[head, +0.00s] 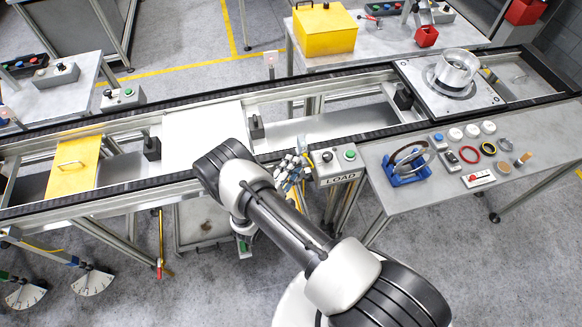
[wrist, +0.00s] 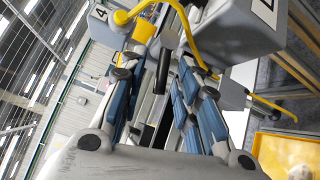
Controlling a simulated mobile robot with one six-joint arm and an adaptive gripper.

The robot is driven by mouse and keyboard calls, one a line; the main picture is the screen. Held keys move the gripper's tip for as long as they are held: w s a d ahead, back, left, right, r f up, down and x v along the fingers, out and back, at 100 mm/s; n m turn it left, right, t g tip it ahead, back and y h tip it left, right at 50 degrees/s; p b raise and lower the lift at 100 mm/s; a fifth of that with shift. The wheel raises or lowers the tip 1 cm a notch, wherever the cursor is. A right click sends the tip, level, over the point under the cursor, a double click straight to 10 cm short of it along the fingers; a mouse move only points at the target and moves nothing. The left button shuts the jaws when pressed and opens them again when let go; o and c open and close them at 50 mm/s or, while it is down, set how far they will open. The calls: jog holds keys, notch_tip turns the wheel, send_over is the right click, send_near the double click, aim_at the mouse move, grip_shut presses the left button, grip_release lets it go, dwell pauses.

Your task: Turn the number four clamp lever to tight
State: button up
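A grey box marked with a 4 (wrist: 101,13) shows at the top left of the wrist view. A curved yellow bar (wrist: 138,12) crosses in front of my gripper (wrist: 158,68), and I cannot tell if it is the number four lever. My gripper's two blue-padded fingers stand apart, with a dark upright part behind the gap. Contact with the yellow bar is unclear. In the head view my gripper (head: 291,168) is beside the grey LOAD box (head: 337,166), at the conveyor's front edge. My arm hides part of that area, and no number four lever can be made out there.
The conveyor frame (head: 330,130) runs across the head view. A side table (head: 405,205) with small parts stands at right. Two white sector plates (head: 92,283) hang at lower left, and a red-and-yellow lever (head: 160,245) hangs below the front rail.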

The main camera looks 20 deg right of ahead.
jog(key=shift+c, duration=0.5)
grip_shut()
jog(key=shift+f+b, duration=0.2)
jog(key=shift+b, duration=0.2)
jog(key=n+t+b, duration=0.1)
jog(key=b, duration=0.2)
jog(key=f+n+t+h+b, duration=0.1)
jog(key=n+b, duration=0.1)
jog(key=b, duration=0.1)
jog(key=d+f+n+t+b, duration=0.1)
jog(key=b, duration=0.3)
jog(key=shift+n+t+h, duration=0.3)
jog(key=shift+n+h, duration=0.1)
jog(key=shift+r, duration=0.1)
